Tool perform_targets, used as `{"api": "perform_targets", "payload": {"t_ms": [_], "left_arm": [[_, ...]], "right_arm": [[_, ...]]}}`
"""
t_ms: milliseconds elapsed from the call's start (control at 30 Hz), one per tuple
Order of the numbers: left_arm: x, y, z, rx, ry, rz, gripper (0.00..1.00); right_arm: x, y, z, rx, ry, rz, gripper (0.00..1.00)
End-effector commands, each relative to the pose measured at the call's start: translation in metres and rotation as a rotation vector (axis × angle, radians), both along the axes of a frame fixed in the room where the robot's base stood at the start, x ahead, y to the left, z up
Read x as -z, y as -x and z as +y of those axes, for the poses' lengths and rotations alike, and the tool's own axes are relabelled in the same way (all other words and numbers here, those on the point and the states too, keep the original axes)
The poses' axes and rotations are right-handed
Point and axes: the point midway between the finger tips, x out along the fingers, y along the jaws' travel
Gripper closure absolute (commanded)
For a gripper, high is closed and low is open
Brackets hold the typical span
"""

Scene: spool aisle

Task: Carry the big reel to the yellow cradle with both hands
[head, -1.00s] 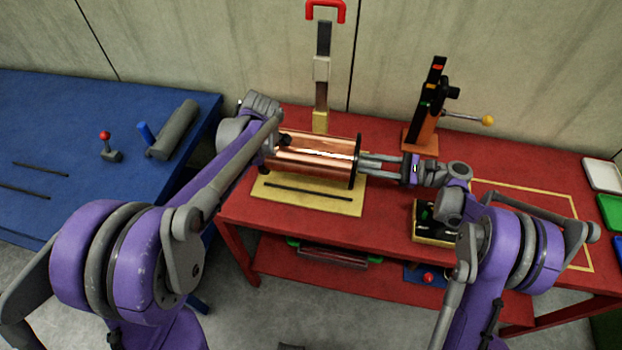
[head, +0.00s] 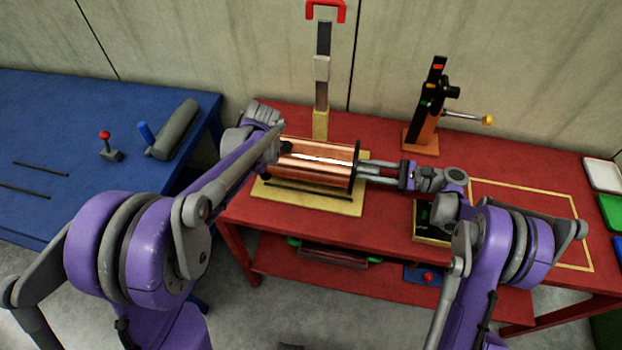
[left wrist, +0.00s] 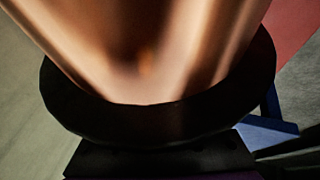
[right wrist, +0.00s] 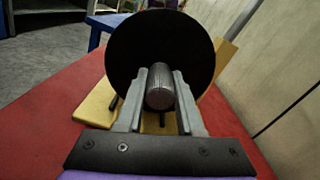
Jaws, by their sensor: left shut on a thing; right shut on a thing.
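The big reel (head: 318,162) is a copper drum with black end flanges, held level over the yellow cradle (head: 342,205), a flat plate with dark rods. I cannot tell whether the reel touches the rods. My right gripper (head: 366,172) is shut on the reel's right end; the right wrist view shows its fingers around a grey ridged stub (right wrist: 160,90) in front of the black flange (right wrist: 125,50). My left gripper (head: 284,149) is at the reel's left end, mostly hidden by its arm. The left wrist view shows copper and a black flange (left wrist: 160,122) close up.
A post with a red handle (head: 323,70) stands behind the reel, and an orange-based stand (head: 421,140) stands back right. A small yellow-edged box (head: 430,238) is partly behind my right arm.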

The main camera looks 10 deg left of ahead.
Motion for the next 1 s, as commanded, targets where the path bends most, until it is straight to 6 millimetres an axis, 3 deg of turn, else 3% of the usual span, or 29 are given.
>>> {"api": "perform_targets", "payload": {"t_ms": [333,367,533,1000], "left_arm": [[-0.0004,-0.0005,0.0012,-0.001,-0.003,-0.001,1.0],[0.0008,-0.0005,0.0009,-0.002,-0.002,0.0,0.62],[0.0007,-0.0005,0.0006,0.0,-0.001,0.0,0.34],[0.0004,0.0001,-0.0002,0.0,0.0,0.0,0.34]], "right_arm": [[-0.0011,-0.0004,-0.0005,0.001,-0.004,-0.001,1.0],[0.0007,-0.0004,-0.0006,0.001,0.0,0.0,0.62],[0.0006,-0.0003,-0.0004,0.001,0.0,0.0,0.34],[0.0009,-0.0001,0.0,0.0,0.0,0.0,0.34]]}}
